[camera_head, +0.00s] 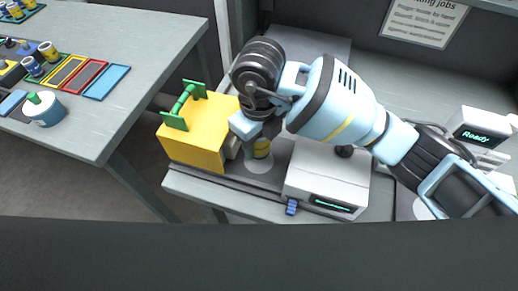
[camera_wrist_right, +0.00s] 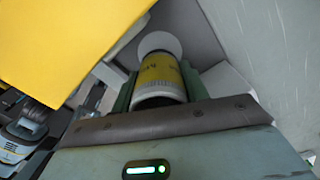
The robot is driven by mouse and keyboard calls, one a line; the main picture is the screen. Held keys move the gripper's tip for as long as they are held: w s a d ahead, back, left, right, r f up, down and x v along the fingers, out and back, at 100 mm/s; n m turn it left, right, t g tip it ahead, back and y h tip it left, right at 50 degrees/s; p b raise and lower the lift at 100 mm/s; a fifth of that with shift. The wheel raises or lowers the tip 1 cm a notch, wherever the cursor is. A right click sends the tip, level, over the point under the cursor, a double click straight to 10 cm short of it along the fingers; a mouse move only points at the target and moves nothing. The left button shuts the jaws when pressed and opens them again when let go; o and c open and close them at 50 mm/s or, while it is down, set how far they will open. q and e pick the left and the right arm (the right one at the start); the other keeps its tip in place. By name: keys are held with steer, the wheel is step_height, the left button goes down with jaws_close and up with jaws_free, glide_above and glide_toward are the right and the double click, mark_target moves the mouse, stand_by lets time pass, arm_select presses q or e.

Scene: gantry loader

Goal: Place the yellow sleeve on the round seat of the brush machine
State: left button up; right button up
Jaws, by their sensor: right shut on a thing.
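The yellow sleeve (camera_head: 262,149), with a white end, is held in my right gripper (camera_head: 257,146). In the right wrist view the sleeve (camera_wrist_right: 160,73) sits between the two green-grey fingers of this gripper (camera_wrist_right: 159,76). The white round seat (camera_head: 259,167) shows just below the sleeve in the head view, between a yellow housing (camera_head: 205,133) and a white box with a display. In the wrist view the round seat (camera_wrist_right: 160,42) lies past the sleeve's far end. I cannot tell whether sleeve and seat touch. My left gripper is not in view.
The yellow housing with a green handle (camera_head: 184,98) stands close left of my gripper. The white box (camera_head: 326,181) stands close right. A "Ready" display (camera_head: 480,130) is at the right. Another table (camera_head: 125,60) at left holds coloured trays and a cup (camera_head: 44,108).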

mark_target(259, 152)
steer(key=shift+f, duration=0.3)
steer(key=shift+f, duration=1.75)
steer(key=shift+f, duration=0.1)
steer(key=o, duration=1.3)
steer(key=shift+f, duration=0.1)
steer(key=shift+o, duration=0.2)
step_height(259, 152, up, 12)
steer(key=shift+r+p, duration=0.2)
steer(key=shift+p, duration=0.2)
